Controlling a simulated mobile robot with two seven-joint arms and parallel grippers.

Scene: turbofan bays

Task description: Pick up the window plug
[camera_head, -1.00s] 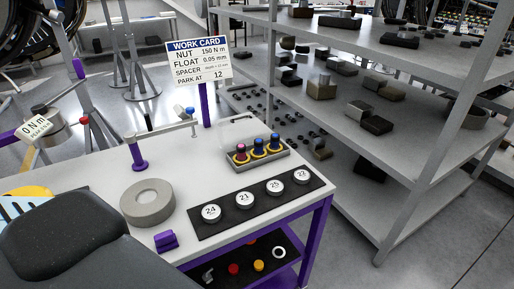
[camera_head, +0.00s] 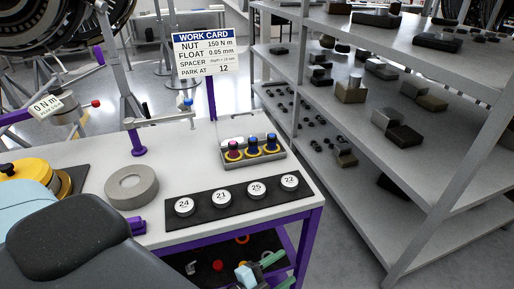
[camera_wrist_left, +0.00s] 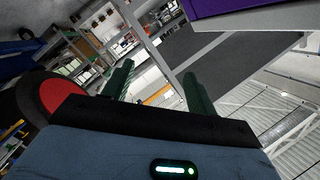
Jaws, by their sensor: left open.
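No part is marked as the window plug, so I cannot tell which one it is. Three dark plugs with coloured tops and yellow rings (camera_head: 252,147) stand in a grey tray (camera_head: 255,160) on the bench. Small coloured parts, including a red one (camera_head: 218,265) and an orange ring (camera_head: 242,239), lie on the dark lower shelf under the bench. My left gripper (camera_head: 274,270) is beside this lower shelf at the bench's front, its green fingers apart. In the left wrist view the gripper (camera_wrist_left: 158,90) is open with nothing between its fingers. My right gripper is not in view.
The white bench (camera_head: 90,180) carries a grey ring (camera_head: 131,186), a black strip with several numbered discs (camera_head: 221,198), a purple block (camera_head: 137,226) and a work card (camera_head: 207,52). A grey shelving rack (camera_head: 350,120) stands at right. Bare floor (camera_head: 345,240) lies between bench and rack.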

